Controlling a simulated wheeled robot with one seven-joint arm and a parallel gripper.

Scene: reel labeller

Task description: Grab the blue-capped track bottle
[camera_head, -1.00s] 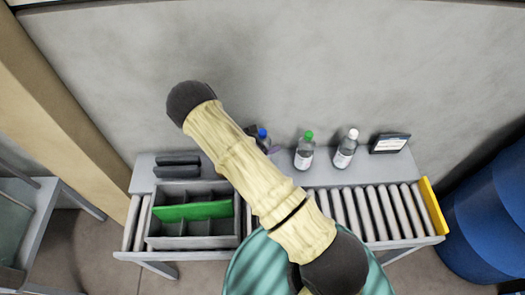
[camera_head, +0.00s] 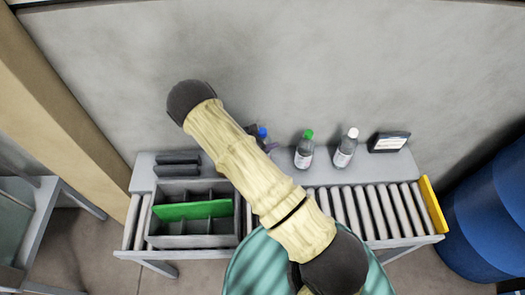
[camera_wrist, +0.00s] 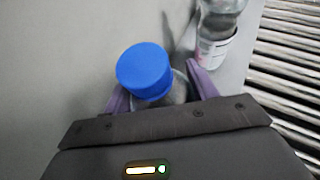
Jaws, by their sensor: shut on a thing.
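The blue-capped bottle (camera_wrist: 145,72) stands between the two purple fingers of my gripper (camera_wrist: 160,96) in the wrist view. The fingers are shut on the bottle just below its cap. In the head view the blue cap (camera_head: 262,133) shows just past the edge of my arm, and most of the bottle and my gripper are hidden behind the arm. The bottle is over the grey back shelf of the table. I cannot tell whether its base touches the shelf.
A green-capped bottle (camera_head: 304,150) and a white-capped bottle (camera_head: 345,148) stand to the right on the shelf. A dark-framed sign (camera_head: 389,142) is farther right. A divided grey crate (camera_head: 157,226) with a green divider and a roller conveyor (camera_head: 375,212) lie in front.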

